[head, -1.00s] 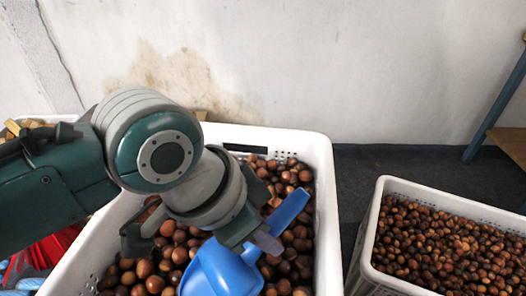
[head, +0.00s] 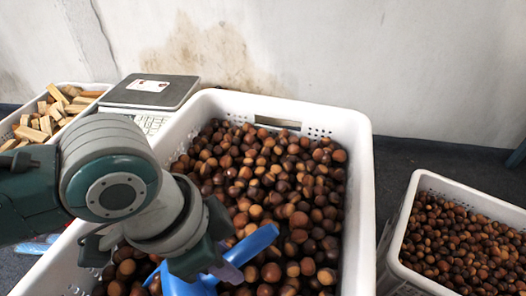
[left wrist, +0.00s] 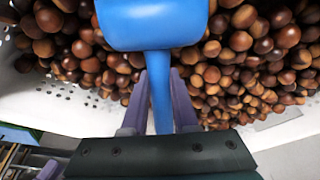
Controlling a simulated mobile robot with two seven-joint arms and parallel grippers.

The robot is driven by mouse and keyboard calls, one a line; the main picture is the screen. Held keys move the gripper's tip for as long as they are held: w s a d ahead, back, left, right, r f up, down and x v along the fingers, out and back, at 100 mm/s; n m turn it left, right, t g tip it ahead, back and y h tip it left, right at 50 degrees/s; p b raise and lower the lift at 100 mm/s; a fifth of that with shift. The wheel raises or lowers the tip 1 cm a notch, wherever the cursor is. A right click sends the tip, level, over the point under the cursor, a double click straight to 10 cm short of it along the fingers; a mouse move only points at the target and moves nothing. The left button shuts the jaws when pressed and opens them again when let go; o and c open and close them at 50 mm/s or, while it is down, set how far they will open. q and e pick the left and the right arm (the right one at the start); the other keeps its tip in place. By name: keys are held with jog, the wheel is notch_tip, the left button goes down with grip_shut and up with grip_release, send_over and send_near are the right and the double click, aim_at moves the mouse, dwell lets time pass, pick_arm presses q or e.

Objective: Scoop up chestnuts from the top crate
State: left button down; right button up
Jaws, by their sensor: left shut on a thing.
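A large white crate (head: 356,190) full of brown chestnuts (head: 300,185) fills the middle of the head view. My left gripper (head: 218,268) is over the crate's near left part, shut on the handle of a blue scoop (head: 258,243). In the left wrist view the handle (left wrist: 160,90) runs between the two purple fingers, and the scoop's pan (left wrist: 152,25) lies over or against the chestnuts. How deep the pan sits and whether it holds chestnuts cannot be seen. My right gripper is not in view.
A second white crate (head: 408,215) of smaller-looking chestnuts stands at the right, lower down. A scale (head: 150,92) and a white bin of wooden blocks (head: 20,118) are at the left. A wall (head: 300,60) closes off the back.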

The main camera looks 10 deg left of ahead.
aim_at(195, 294)
pick_arm(q)
jog(key=shift+s+a+f+y+b, duration=0.2)
jog(key=shift+s+a+f+b, duration=0.15)
jog(key=shift+a+f, duration=0.25)
jog(key=shift+s+a+f+y+b, duration=0.2)
jog(key=shift+s+a+f, duration=0.2)
jog(key=shift+a, duration=0.2)
jog(key=shift+s+a+f+g+y+p, duration=0.2)
jog(key=shift+s+a+g+y+p, duration=0.15)
jog(key=shift+a+p, duration=0.2)
jog(key=shift+s+a+f+g+y+p, duration=0.15)
jog(key=shift+s+a+g+y+p, duration=0.1)
jog(key=shift+a+y+p, duration=0.25)
jog(key=shift+a+r+p, duration=0.1)
jog(key=shift+r+p, duration=0.05)
jog(key=shift+p, duration=0.15)
jog(key=shift+r+g+y, duration=0.25)
jog(key=shift+g+y, duration=0.35)
jog(key=shift+y, duration=0.05)
jog(key=shift+g+y, duration=0.4)
jog(key=shift+y, duration=0.3)
jog(key=p+v, duration=0.7)
jog(key=v, duration=0.2)
jog(key=shift+r+p, duration=0.1)
jog(key=shift+p, duration=0.2)
